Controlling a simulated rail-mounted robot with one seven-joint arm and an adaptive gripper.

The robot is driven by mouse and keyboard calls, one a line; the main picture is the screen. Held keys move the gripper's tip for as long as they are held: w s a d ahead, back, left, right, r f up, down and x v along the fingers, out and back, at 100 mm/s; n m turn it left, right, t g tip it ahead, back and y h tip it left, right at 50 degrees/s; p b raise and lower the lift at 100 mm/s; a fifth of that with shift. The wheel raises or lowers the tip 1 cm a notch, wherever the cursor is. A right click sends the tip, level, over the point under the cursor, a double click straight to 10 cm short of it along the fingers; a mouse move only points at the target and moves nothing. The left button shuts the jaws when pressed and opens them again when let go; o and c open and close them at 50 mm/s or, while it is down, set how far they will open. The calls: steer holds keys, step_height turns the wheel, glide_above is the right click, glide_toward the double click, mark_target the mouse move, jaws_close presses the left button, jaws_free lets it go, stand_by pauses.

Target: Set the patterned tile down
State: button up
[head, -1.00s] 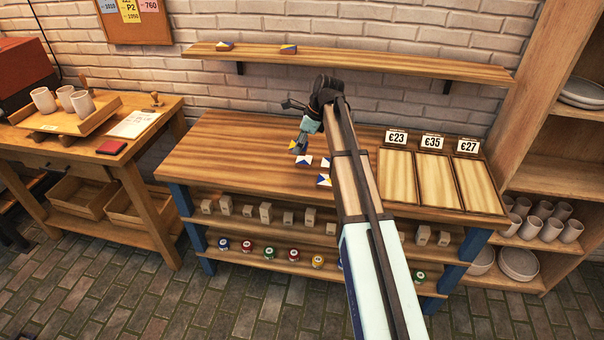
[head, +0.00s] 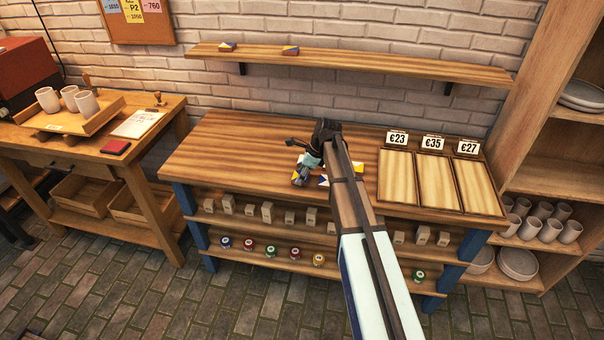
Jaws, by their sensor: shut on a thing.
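My gripper (head: 302,175) is low over the wooden workbench (head: 235,145), left of its middle, pointing down. It is shut on a patterned tile, which is mostly hidden by the fingers; I cannot tell whether that tile touches the bench top. A blue, white and yellow tile (head: 323,181) lies on the bench just right of the fingers. Another tile (head: 307,159) shows only in part behind the gripper. My arm covers the bench to the right of them.
Two tiles, a left one (head: 227,46) and a right one (head: 290,50), sit on the wall shelf (head: 390,67). Three wooden trays with price signs (head: 433,142) fill the bench's right end. The bench's left part is clear. A side table (head: 165,110) stands at left.

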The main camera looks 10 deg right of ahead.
steer(key=shift+f, duration=0.15)
steer(key=o, duration=1.2)
steer(key=shift+o, duration=0.2)
steer(key=b+v, duration=0.2)
steer(key=v, duration=1)
